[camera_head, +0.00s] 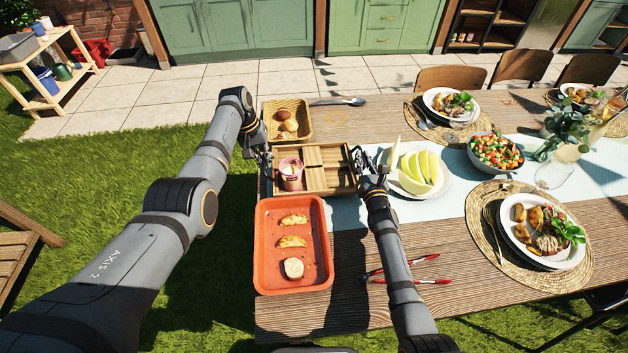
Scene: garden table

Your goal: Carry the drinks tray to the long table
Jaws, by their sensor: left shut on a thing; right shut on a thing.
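The drinks tray (318,181) is a wooden tray with low sides at the near left end of the long table (350,262). A pink cup (290,174) stands upright in its left part, and wooden slats or a divider show in its right part. My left gripper (263,158) is shut on the tray's left end. My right gripper (360,165) is shut on the tray's right end. The tray looks level over the tabletop; I cannot tell whether it rests on the wood. My grippers partly hide both ends.
A bread basket (301,108) lies behind the tray, and an orange tray (263,262) with pastries lies in front. A plate of melon slices (440,187) is close to my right gripper. Red-handled tongs (430,281) lie nearer. Plates and a salad bowl (496,165) fill the right side.

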